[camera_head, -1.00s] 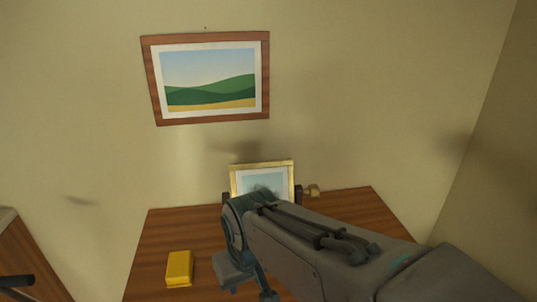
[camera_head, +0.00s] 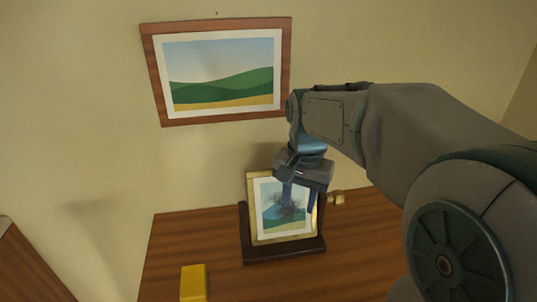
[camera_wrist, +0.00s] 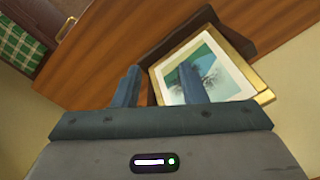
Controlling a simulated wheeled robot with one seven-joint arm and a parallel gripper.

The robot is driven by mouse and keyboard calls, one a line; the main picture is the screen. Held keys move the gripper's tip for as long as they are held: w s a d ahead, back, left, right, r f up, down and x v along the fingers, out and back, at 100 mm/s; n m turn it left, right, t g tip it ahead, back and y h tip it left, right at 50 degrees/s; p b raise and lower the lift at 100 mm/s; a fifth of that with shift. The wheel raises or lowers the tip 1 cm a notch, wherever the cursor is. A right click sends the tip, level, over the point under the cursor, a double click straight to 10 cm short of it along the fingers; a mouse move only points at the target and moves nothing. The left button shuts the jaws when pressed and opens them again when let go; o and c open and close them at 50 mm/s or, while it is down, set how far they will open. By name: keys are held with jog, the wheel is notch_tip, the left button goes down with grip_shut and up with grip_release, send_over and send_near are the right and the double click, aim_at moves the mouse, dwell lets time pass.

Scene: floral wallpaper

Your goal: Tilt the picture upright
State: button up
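A gold-framed picture (camera_head: 253,215) stands in a dark wooden stand (camera_head: 247,254) on the table, against the wall side. It shows green, blue and a dark branching shape. In the wrist view the gold-framed picture (camera_wrist: 215,70) lies beyond my fingers. My gripper (camera_head: 298,208) points down in front of it, fingers apart with a gap between; whether they touch the picture cannot be told. The wrist view shows both fingers of my gripper (camera_wrist: 160,70) apart, one overlapping the picture. A wood-framed landscape (camera_head: 222,85) hangs on the wall, slightly askew.
The wooden table (camera_head: 210,235) carries a yellow block (camera_head: 193,283) at the front left. A small brass-coloured knob (camera_head: 338,198) sits right of the stand. The wrist view shows a green checked cloth (camera_wrist: 20,45). The table's left part is mostly clear.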

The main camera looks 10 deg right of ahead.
jog(key=w+m+g+p, duration=0.1)
jog(key=w+m, duration=0.2)
jog(key=w, duration=0.2)
jog(key=w+r+m+g+p, duration=0.1)
jog(key=w+m, duration=0.2)
jog(key=w, duration=0.2)
jog(key=w+r+m+g+p, duration=0.1)
jog(key=w+m, duration=0.3)
jog(key=w, duration=0.1)
jog(key=shift+w+r+g, duration=0.1)
jog(key=shift+r+g, duration=0.15)
jog(key=shift+g, duration=0.15)
jog(key=shift+m, duration=0.5)
jog(key=shift+w+x, duration=0.2)
jog(key=shift+x, duration=1.65)
jog(key=shift+w+x, duration=0.25)
jog(key=shift+x, duration=1.65)
jog(key=shift+f, duration=0.1)
grip_shut()
